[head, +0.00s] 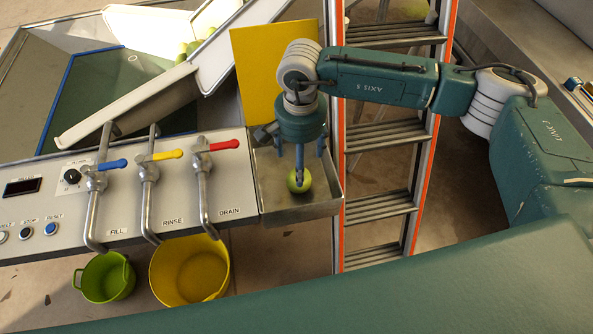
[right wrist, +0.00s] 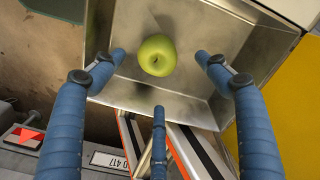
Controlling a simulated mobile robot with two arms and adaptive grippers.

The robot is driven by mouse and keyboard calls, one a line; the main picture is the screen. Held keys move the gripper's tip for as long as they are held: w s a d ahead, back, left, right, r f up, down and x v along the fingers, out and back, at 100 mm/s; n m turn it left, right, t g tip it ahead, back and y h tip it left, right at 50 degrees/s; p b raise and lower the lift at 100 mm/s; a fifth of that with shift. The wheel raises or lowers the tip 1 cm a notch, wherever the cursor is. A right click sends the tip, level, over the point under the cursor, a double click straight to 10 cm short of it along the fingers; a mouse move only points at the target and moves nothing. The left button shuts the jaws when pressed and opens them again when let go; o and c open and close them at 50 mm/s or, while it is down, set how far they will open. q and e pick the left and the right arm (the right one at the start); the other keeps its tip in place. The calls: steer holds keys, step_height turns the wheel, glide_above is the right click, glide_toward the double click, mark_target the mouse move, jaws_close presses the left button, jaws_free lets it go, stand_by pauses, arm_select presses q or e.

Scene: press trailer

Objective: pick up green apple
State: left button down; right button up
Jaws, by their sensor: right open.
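The green apple (head: 299,181) sits in a metal tray (head: 328,205) at the right end of the control panel. In the right wrist view the apple (right wrist: 157,55) rests on the tray floor, between the spread blue fingers and a little beyond their tips. My right gripper (head: 302,165) points down over the tray, with one finger partly in front of the apple. It is open, its three fingers apart (right wrist: 158,80), and holds nothing. I cannot tell whether any finger touches the apple. My left gripper is not in view.
A yellow board (head: 262,70) stands behind the tray. A ladder (head: 385,135) with orange rails stands close to its right. Blue, yellow and red-handled taps (head: 215,146) line the panel to the left. A green bucket (head: 105,278) and a yellow bucket (head: 190,272) stand below.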

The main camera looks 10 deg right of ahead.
steer(key=f, duration=0.4)
steer(key=shift+s, duration=0.35)
steer(key=shift+f+p, duration=0.35)
steer(key=shift+p, duration=0.1)
step_height(320, 180, down, 4)
steer(key=shift+a+r+p, duration=0.15)
steer(key=shift+r+p, duration=0.05)
steer(key=shift+p, duration=0.35)
steer(key=shift+f, duration=0.45)
steer(key=shift+c, duration=0.5)
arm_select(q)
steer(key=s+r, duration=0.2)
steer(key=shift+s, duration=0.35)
arm_select(e)
steer(key=shift+w, duration=0.1)
steer(key=c, duration=1.3)
